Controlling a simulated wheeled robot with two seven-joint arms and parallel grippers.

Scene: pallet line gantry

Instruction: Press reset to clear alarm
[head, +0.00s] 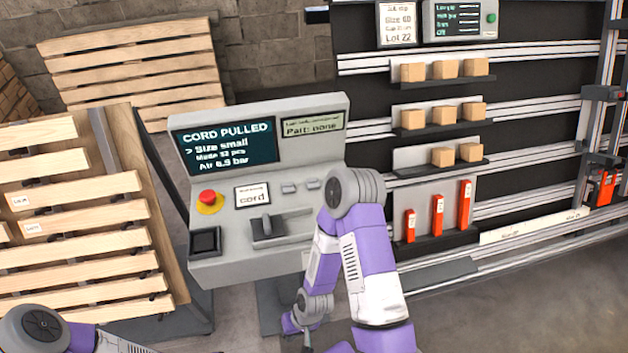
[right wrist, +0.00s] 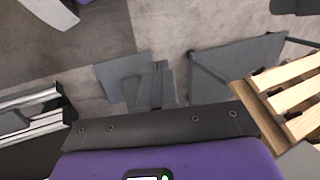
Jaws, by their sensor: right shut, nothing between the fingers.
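The grey console (head: 325,125) stands in the middle of the head view. Its dark screen (head: 228,147) reads "CORD PULLED", "Size small" and "Air 6.9 bar". Its panel carries a red mushroom button (head: 207,196) on a yellow base, a "cord" card (head: 252,196), two small grey buttons (head: 288,188), a grey lever (head: 267,225) and a black square pad (head: 205,241). No reset label is legible. My right gripper (head: 307,343) is low, below and in front of the console, touching none of its controls. My left gripper is out of view.
Wooden slatted pallets (head: 75,225) stand close on the left, another (head: 135,70) behind. On the right, a rack (head: 440,85) holds several small boxes (head: 445,68) and orange-red parts (head: 465,205). Floor (head: 520,290) is clear at lower right.

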